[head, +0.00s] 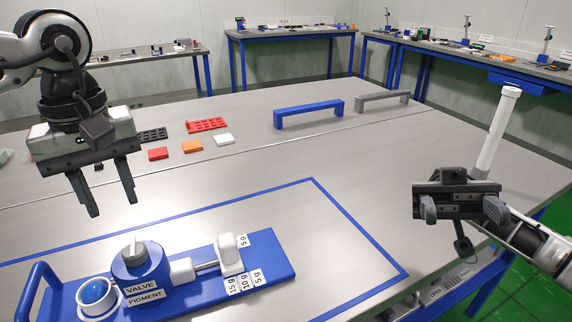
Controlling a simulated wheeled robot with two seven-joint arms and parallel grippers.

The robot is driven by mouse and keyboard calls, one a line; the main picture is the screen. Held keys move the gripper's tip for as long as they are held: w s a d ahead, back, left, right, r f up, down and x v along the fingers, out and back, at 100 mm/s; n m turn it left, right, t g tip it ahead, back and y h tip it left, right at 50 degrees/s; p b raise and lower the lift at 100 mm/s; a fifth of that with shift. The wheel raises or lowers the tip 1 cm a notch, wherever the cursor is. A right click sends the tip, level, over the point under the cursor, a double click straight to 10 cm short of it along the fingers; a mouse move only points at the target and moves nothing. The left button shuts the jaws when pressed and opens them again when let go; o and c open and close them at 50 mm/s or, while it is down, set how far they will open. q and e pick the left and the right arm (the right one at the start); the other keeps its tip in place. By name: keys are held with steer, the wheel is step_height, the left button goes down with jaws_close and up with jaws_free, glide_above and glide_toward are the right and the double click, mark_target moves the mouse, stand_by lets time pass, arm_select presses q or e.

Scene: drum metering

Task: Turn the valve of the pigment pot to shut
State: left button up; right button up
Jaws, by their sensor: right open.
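The pigment pot (143,265) is a blue drum labelled "VALVE" and "PIGMENT" on a blue base (266,252) on the table. A grey valve knob (132,249) sits on its top. I cannot tell from this view whether the valve is open or shut. My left gripper (107,203) hangs above and behind the pot, apart from it, fingers pointing down, open and empty. My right gripper (460,210) is at the right above the table edge, far from the pot, open and empty.
A white plunger block (229,254) and number tags (245,282) are on the base. Coloured blocks (191,147) and a blue bridge (308,111) lie behind. The table's middle is clear.

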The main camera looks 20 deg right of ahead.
steer(key=w+a+f+n+t+h, duration=0.1)
steer(key=w+a+f+n+h, duration=0.15)
steer(key=a, duration=0.35)
steer(key=w+a+f+n+t+h, duration=0.1)
steer(key=w+a+f+n+h, duration=0.15)
steer(key=w+a, duration=0.2)
steer(key=n+t+h, duration=0.8)
steer(key=t+h, duration=0.5)
glide_toward(226, 238)
step_height(226, 238, down, 12)
steer(key=shift+d, duration=0.15)
steer(key=shift+c, duration=0.3)
